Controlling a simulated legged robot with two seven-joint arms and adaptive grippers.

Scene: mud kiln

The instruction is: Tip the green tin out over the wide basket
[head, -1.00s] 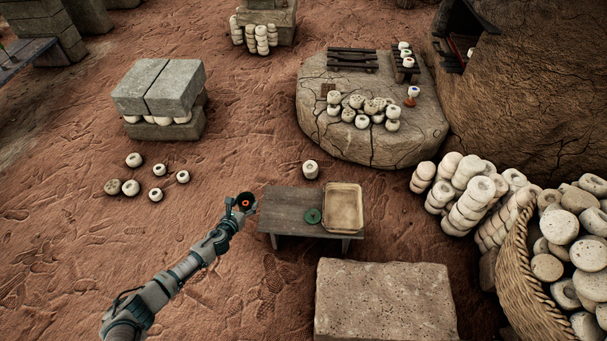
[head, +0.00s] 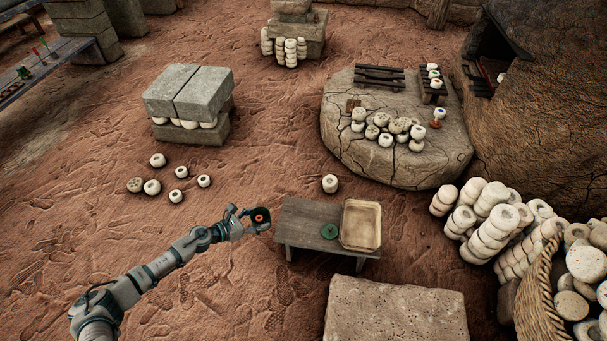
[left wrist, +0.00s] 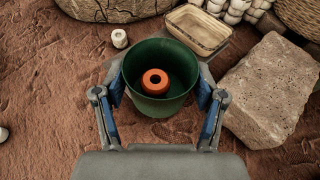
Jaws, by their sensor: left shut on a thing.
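My left gripper (left wrist: 160,108) is shut on the green tin (left wrist: 158,100), with a finger on each side of it. The tin is open at the top and holds an orange ring-shaped piece (left wrist: 155,81). In the head view the tin (head: 259,217) looks dark, with the orange piece showing in its mouth, and is held just left of a low table. The wide basket (head: 361,224) is a shallow, tan, rectangular tray on the table's right end. It looks empty, and it also shows beyond the tin in the left wrist view (left wrist: 200,28). My right gripper is out of view.
The low grey table (head: 301,219) also bears a flat green disc (head: 329,231) beside the basket. A stone block (head: 396,310) stands in front. A woven basket of pale rings (head: 540,300) is at right. One pale ring (head: 330,184) lies behind the table.

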